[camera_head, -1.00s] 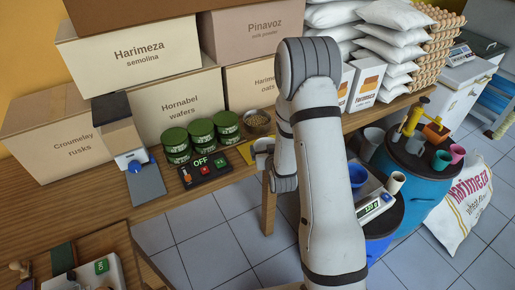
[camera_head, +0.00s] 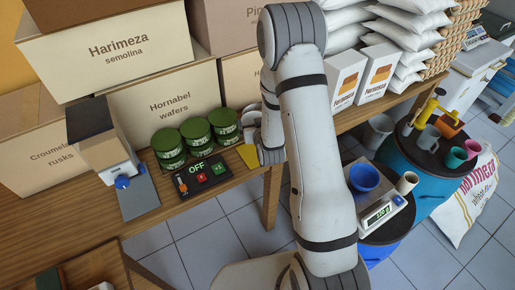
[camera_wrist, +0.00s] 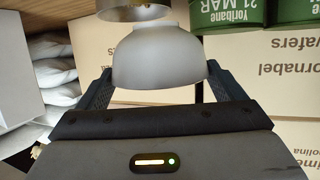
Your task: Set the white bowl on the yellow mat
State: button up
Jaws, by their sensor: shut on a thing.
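The white bowl (camera_wrist: 158,62) is between the two fingers of my gripper (camera_wrist: 160,88) in the wrist view, and my gripper is shut on it. It looks pale grey there. In the head view my arm covers most of the gripper, and I cannot make out the bowl clearly. The yellow mat (camera_head: 249,155) lies on the wooden table near its front edge, just left of my gripper in that view. My arm hides part of the mat, so I cannot tell how far the bowl is above or beside it.
Several green tins (camera_head: 196,137) and a switch panel marked OFF (camera_head: 203,176) stand left of the mat. A metal bowl (camera_wrist: 132,10) is close beyond the white bowl in the wrist view. Cartons (camera_head: 163,107) line the back. A blue bowl (camera_head: 364,178) sits on a scale at right.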

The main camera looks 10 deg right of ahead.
jog(key=shift+d, duration=0.2)
jog(key=shift+w, duration=0.15)
jog(key=shift+r+n+y+b, duration=0.1)
jog(key=shift+n+y+b, duration=0.3)
jog(key=shift+y, duration=0.1)
jog(key=shift+s+d+r+n+y+b, duration=0.15)
jog(key=shift+n+y+b, duration=0.15)
jog(key=shift+n+y, duration=0.2)
jog(key=shift+s+a+r+n+y+b, duration=0.1)
jog(key=shift+n+y+b, duration=0.15)
jog(key=shift+n+y, duration=0.25)
jog(key=s+n+y, duration=0.1)
jog(key=n+g+y+b, duration=0.1)
jog(key=y, duration=0.1)
jog(key=shift+s+d+r, duration=0.15)
jog(key=shift+s+r, duration=0.05)
jog(key=shift+s, duration=0.15)
jog(key=shift+s+n+g, duration=0.2)
jog(key=shift+n+g, duration=0.2)
jog(key=shift+s+f+y, duration=0.15)
jog(key=shift+f+y, duration=0.05)
jog(key=shift+y, duration=0.1)
jog(key=shift+f+p, duration=0.6)
jog(key=shift+f, duration=4.15)
